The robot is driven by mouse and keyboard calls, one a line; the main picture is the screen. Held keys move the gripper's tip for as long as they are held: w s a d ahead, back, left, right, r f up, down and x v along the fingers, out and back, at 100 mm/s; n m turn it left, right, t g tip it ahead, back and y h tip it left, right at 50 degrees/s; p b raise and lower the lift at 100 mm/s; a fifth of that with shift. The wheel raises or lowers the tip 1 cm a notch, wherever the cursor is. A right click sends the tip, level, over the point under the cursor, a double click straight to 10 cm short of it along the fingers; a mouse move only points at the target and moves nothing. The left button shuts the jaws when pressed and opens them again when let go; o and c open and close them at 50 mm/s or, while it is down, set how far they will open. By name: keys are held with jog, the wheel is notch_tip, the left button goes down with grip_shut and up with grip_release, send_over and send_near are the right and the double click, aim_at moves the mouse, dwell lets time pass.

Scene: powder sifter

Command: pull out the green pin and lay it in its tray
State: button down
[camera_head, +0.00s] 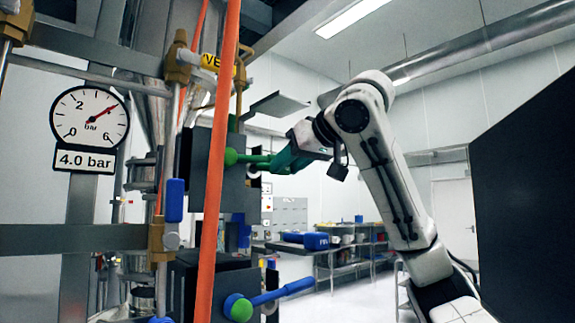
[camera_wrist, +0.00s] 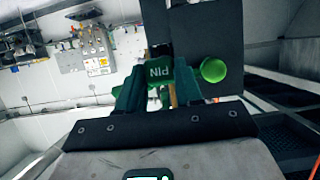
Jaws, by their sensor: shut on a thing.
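My gripper (camera_head: 284,161) reaches in from the right to a dark box (camera_head: 235,190) on the sifter frame. In the wrist view its two green fingers (camera_wrist: 160,92) are closed on a green block marked PIN (camera_wrist: 159,73), the head of the green pin. The rest of the pin is hidden behind the block and fingers, so I cannot tell how far it sits in its hole. A green ball knob (camera_head: 231,157) stands left of the fingers on a short green rod; a green ball (camera_wrist: 213,70) also shows right of the pin in the wrist view. I cannot make out the pin's tray.
An orange upright bar (camera_head: 217,170) passes in front of the box. Below is a blue lever (camera_head: 283,291) with a green hub. A grey plate (camera_head: 278,104) juts out above my gripper. A gauge (camera_head: 89,115) hangs left.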

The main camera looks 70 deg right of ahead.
jog(key=shift+s+a+b, duration=0.2)
jog(key=shift+s+a, duration=0.25)
jog(key=shift+s, duration=0.3)
jog(key=shift+s+a+b, duration=0.2)
jog(key=shift+s+a, duration=0.2)
jog(key=shift+s, duration=0.3)
dwell(0.4)
jog(key=shift+s+a+b, duration=0.3)
jog(key=shift+s+a, duration=0.2)
jog(key=shift+s, duration=0.35)
jog(key=shift+s+a+b, duration=0.25)
jog(key=shift+s+a, duration=0.3)
jog(key=shift+s, duration=0.25)
jog(key=shift+s+a+b, duration=0.3)
jog(key=shift+s+a, duration=0.2)
jog(key=shift+s, duration=0.35)
